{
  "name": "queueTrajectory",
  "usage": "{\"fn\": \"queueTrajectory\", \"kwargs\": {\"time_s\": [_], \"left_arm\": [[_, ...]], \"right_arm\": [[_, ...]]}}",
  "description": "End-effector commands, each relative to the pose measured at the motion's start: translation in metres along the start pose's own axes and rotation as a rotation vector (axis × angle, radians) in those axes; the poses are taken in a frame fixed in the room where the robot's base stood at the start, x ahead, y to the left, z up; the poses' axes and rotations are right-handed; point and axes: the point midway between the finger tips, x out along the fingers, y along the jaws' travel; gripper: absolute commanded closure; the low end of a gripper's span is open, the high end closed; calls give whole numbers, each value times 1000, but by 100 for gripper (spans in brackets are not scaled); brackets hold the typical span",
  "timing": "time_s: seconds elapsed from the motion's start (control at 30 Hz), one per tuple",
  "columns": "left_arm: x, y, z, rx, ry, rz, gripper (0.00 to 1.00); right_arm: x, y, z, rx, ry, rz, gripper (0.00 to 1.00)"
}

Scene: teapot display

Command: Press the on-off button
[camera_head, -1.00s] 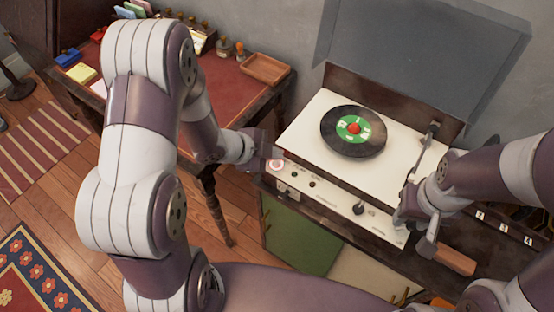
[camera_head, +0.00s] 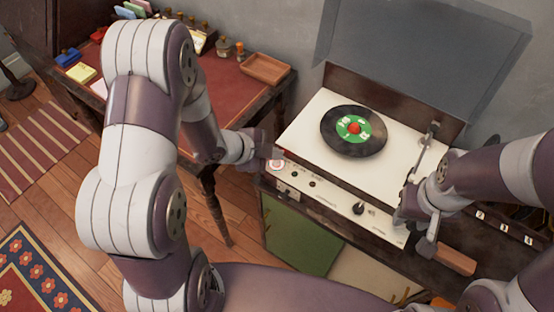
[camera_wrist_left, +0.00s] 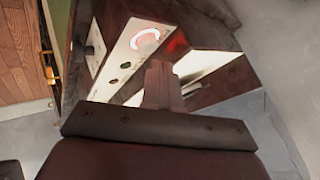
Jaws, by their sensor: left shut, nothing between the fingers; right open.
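The record player (camera_head: 310,125) has a white top and a white front panel. A round button ringed in white and red (camera_head: 277,165) sits at the left end of that panel; its ring also shows in the left wrist view (camera_wrist_left: 146,39). My left gripper (camera_head: 262,154) is shut and empty, close beside the button at the panel's left end. Its closed fingers (camera_wrist_left: 164,85) point toward the panel in the wrist view; I cannot tell whether they touch the button. My right gripper (camera_head: 413,228) is open near the panel's right end.
A black record with a green label (camera_head: 353,130) lies on the player, with the tonearm (camera_head: 426,142) at its right. The raised lid (camera_head: 420,55) stands behind. A desk with a wooden tray (camera_head: 264,68) stands left. The panel also has a dark knob (camera_head: 359,208).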

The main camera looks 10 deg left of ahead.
Motion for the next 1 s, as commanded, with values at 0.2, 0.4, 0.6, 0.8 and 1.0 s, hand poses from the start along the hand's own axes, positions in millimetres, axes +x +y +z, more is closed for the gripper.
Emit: {"fn": "queueTrajectory", "kwargs": {"time_s": [0.2, 0.4, 0.6, 0.8, 1.0], "left_arm": [[5, 4, 4, 0, 0, 0, 100], [5, 4, 4, 0, 0, 0, 100], [6, 4, 4, 0, 0, 0, 100], [8, 6, 6, -1, 0, 0, 100], [10, 7, 7, -1, 0, 0, 100]], "right_arm": [[5, 0, 1, 0, 0, 0, 59], [5, 0, 1, 0, 0, 0, 59], [6, 0, 1, 0, 0, 0, 59], [8, 0, 1, 0, 0, 0, 59], [10, 0, 1, 0, 0, 0, 59]]}}
